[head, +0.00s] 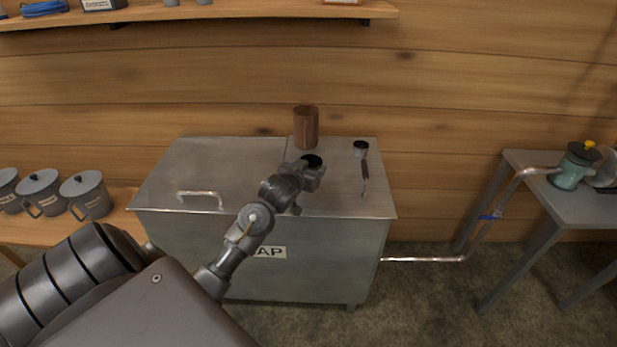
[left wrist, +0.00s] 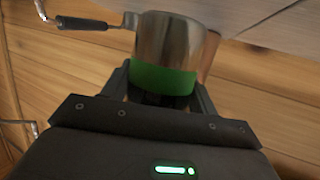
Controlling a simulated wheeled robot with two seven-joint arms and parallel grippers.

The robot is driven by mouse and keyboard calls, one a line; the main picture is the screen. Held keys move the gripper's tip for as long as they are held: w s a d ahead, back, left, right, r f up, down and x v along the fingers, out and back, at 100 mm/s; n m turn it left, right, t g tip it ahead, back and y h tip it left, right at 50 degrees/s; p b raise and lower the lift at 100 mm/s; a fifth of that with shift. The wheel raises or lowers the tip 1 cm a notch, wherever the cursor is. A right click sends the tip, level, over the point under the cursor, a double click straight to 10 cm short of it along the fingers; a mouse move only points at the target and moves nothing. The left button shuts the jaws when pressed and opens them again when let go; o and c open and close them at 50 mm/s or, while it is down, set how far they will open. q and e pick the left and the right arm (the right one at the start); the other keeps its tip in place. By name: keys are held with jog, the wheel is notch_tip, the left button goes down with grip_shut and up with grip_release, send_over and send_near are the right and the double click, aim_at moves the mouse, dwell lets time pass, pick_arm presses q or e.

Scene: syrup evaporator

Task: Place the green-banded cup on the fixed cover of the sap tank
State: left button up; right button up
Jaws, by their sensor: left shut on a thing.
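The sap tank (head: 290,258) is a grey metal box on legs. A seam divides its top into a left part with a bar handle and a plain right part, the fixed cover (head: 338,203). My left gripper (head: 312,172) is over the fixed cover. In the left wrist view, my left gripper (left wrist: 160,95) is shut on the green-banded cup (left wrist: 167,45), a shiny metal cup with a wide green band. In the head view, the gripper mostly hides the cup. I cannot tell whether the cup touches the cover. My right gripper is out of view.
A brown cylinder (head: 305,128) stands at the back of the fixed cover. A dark-handled ladle (head: 364,172) lies to the right of the gripper. Lidded grey pots (head: 88,196) stand on a left bench. A pipe (head: 440,259) runs to a right table (head: 540,175).

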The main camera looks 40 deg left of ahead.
pick_arm(q)
jog(key=f, duration=0.3)
jog(key=shift+w+a, duration=0.1)
jog(key=shift+a, duration=0.3)
jog(key=shift+f, duration=0.55)
jog(key=shift+f, duration=0.15)
jog(key=o, duration=1)
